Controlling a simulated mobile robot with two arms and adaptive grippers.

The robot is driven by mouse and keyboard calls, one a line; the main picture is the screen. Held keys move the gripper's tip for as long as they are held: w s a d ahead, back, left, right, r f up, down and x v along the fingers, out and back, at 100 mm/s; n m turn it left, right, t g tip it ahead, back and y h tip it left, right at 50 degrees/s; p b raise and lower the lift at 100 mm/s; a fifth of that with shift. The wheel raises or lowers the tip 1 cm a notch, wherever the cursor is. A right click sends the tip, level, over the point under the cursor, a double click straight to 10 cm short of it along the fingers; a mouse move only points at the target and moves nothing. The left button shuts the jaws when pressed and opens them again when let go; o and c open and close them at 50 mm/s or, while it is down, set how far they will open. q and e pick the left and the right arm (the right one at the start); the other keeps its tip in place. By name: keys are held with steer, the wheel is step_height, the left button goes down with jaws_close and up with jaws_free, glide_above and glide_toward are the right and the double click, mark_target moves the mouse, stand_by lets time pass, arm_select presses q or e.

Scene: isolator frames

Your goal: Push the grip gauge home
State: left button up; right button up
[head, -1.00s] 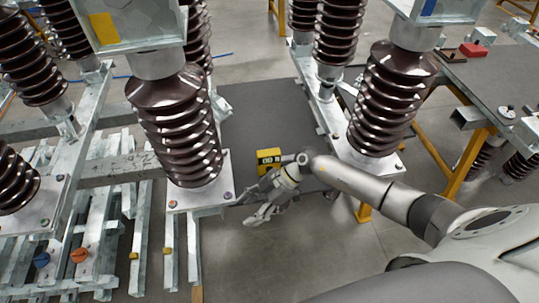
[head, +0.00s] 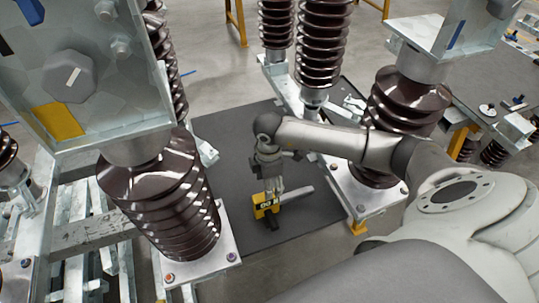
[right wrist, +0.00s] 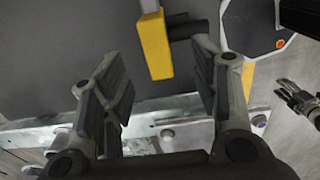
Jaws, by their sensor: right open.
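The grip gauge appears to be the yellow block with a dark marked face (head: 265,205) on the dark grey mat in the head view. In the right wrist view its yellow body (right wrist: 155,45) is beyond my fingertips, with a dark bar beside it near the right-hand finger. My right gripper (head: 270,183) points down at the gauge; in the wrist view it (right wrist: 160,92) is open with nothing between its pads. Whether a finger touches the gauge I cannot tell. What looks like my left gripper (right wrist: 298,100) shows small at the wrist view's right edge.
Brown ribbed insulators stand on both sides, left (head: 165,195) and right (head: 405,100), on metal base plates with bolts. The grey mat (head: 225,135) lies between them, mostly clear. A metal rail with bolts (right wrist: 190,130) crosses under my fingers. A large bolted panel (head: 95,65) stands upper left.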

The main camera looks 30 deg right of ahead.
mark_target(264, 209)
step_height(264, 209, down, 3)
steer(key=shift+w+f+b, duration=0.1)
steer(key=shift+w+b, duration=0.05)
steer(key=shift+b, duration=0.65)
steer(key=shift+w+f, duration=0.15)
steer(key=shift+f, duration=0.15)
steer(key=shift+d+f+b, duration=0.1)
steer(key=shift+f+b, duration=0.35)
steer(key=shift+b, duration=0.15)
steer(key=f+b, duration=0.3)
steer(key=f, duration=0.1)
steer(key=shift+d, duration=0.25)
steer(key=shift+f+b, duration=0.15)
steer(key=shift+b, duration=0.15)
arm_select(q)
step_height(264, 209, down, 7)
steer(key=shift+a, duration=0.3)
steer(key=shift+f, duration=0.1)
steer(key=shift+w+d, duration=0.1)
steer(key=shift+w, duration=0.35)
arm_select(e)
jaws_close()
